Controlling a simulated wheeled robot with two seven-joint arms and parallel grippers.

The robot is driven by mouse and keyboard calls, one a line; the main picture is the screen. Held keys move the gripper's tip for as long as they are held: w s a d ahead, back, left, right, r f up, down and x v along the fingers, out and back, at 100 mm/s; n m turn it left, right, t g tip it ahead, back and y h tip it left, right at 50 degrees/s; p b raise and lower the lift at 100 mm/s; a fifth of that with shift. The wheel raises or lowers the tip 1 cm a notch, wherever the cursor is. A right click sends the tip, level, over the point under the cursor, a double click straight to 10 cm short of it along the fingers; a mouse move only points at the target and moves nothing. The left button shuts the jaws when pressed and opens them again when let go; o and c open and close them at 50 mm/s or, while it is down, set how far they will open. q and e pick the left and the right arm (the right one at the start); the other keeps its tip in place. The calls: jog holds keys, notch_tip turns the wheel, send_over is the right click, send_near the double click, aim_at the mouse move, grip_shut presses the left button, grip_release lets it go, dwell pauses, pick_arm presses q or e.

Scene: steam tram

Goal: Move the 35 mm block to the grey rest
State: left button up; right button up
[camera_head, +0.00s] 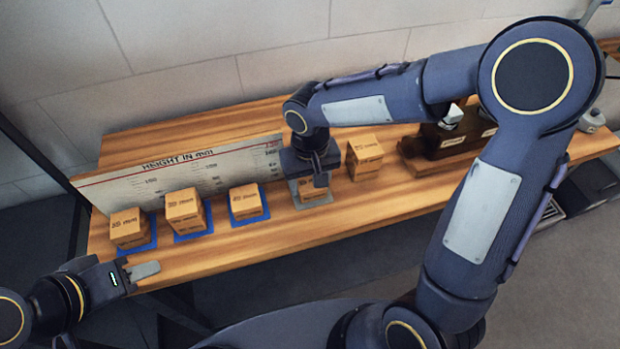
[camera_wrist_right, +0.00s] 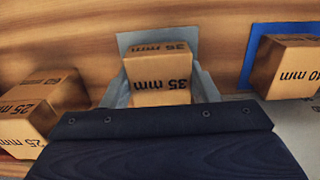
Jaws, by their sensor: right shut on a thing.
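The 35 mm block (camera_wrist_right: 160,80) is a light brown cube with black print, between the two grey fingers of my right gripper (camera_wrist_right: 160,92). In the head view the block (camera_head: 309,189) shows under my right gripper (camera_head: 314,180), partly covered by it. The grey rest (camera_wrist_right: 132,40) is a flat square whose edge shows behind the block. It also shows around the block's base in the head view (camera_head: 322,199). The block is over the rest; I cannot tell whether it touches. My left gripper (camera_head: 140,271) is away at the table's left front corner, its finger gap unclear.
Three blocks stand on blue mats to the left, the nearest marked 40 mm (camera_wrist_right: 290,68). A 25 mm block (camera_wrist_right: 42,108) stands on bare wood on the other side. A height scale board (camera_head: 180,170) stands behind the blocks. A dark brown stand (camera_head: 440,145) is at the right.

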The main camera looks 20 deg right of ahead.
jog(key=o, duration=1.1)
jog(key=shift+o, duration=0.2)
jog(key=o, duration=0.4)
jog(key=shift+r, duration=0.1)
jog(key=shift+r+p, duration=1)
jog(key=shift+r, duration=0.1)
jog(key=shift+r, duration=0.1)
